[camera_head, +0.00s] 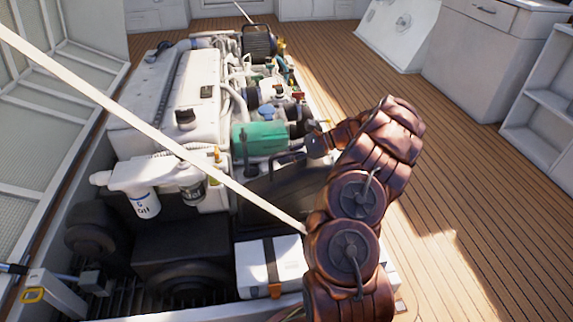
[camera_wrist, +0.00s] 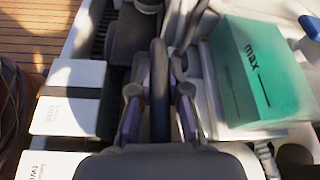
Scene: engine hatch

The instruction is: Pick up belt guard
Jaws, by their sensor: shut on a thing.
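The belt guard (camera_head: 275,195) is a dark, sloping panel at the front of the engine, with a black loop handle on top. In the wrist view, the dark handle bar (camera_wrist: 160,75) runs upright between the two fingers of my gripper (camera_wrist: 158,98). The gripper is shut on this handle. In the head view, my copper-coloured arm reaches over from the right and its wrist end is near the handle. The arm covers the right part of the guard. I cannot tell whether the guard is clear of its seat.
A green tank (camera_head: 259,139) marked "max" in the wrist view (camera_wrist: 255,75) stands close beside the handle. White battery boxes (camera_head: 258,262) sit below, in front of the guard. A pale strut (camera_head: 150,130) crosses diagonally. The wooden deck (camera_head: 480,190) at right is clear.

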